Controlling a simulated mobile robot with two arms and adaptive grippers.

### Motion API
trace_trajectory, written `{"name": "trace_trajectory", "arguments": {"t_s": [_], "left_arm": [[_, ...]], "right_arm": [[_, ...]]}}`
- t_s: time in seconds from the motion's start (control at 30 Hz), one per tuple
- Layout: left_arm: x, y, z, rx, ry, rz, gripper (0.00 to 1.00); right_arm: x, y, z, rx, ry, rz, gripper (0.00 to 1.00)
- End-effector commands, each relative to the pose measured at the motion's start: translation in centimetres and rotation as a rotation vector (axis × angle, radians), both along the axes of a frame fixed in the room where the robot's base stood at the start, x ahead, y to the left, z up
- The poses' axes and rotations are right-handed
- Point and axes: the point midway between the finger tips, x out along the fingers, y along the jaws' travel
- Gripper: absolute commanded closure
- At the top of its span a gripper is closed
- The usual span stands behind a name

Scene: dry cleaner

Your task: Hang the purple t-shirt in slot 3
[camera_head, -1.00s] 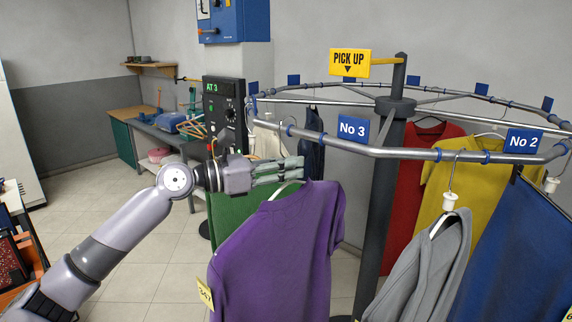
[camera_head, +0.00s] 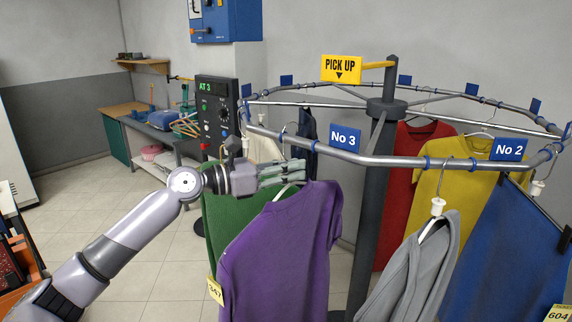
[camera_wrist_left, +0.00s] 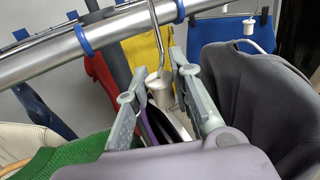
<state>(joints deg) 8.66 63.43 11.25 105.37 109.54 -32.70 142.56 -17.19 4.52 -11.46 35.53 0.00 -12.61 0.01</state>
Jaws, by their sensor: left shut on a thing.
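The purple t-shirt (camera_head: 282,250) hangs on a hanger below the front left part of the round rail (camera_head: 380,160), left of the blue No 3 sign (camera_head: 345,138). My left gripper (camera_head: 298,168) is shut on the hanger's white neck (camera_wrist_left: 160,90), just above the shirt's collar. The hanger's metal hook (camera_wrist_left: 153,35) rises to the rail, which also shows in the left wrist view (camera_wrist_left: 105,32). I cannot tell whether the hook rests on the rail. A little of the purple cloth (camera_wrist_left: 147,130) shows between the fingers. My right gripper is not in view.
A grey hooded garment (camera_head: 415,270) and blue trousers (camera_head: 510,245) hang to the right. A green garment (camera_head: 225,225) hangs behind the shirt. Red (camera_head: 400,200) and yellow (camera_head: 450,190) tops hang behind the pole. A control box (camera_head: 217,115) reads AT 3.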

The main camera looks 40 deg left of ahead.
Motion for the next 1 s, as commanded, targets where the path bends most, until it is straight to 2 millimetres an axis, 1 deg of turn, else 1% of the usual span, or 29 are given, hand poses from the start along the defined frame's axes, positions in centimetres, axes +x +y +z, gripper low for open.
{"name": "trace_trajectory", "arguments": {"t_s": [0.07, 0.6, 1.0], "left_arm": [[0.4, 0.1, 0.4, -0.002, -0.003, 0.003, 1.0], [2.5, -0.1, 0.3, -0.003, -0.003, 0.002, 1.0], [2.9, -0.2, 0.1, 0.0, -0.002, 0.001, 1.0]], "right_arm": [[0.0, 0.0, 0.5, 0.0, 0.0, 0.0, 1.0], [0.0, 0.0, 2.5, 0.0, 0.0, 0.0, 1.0], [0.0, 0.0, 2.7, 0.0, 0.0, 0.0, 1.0]]}}
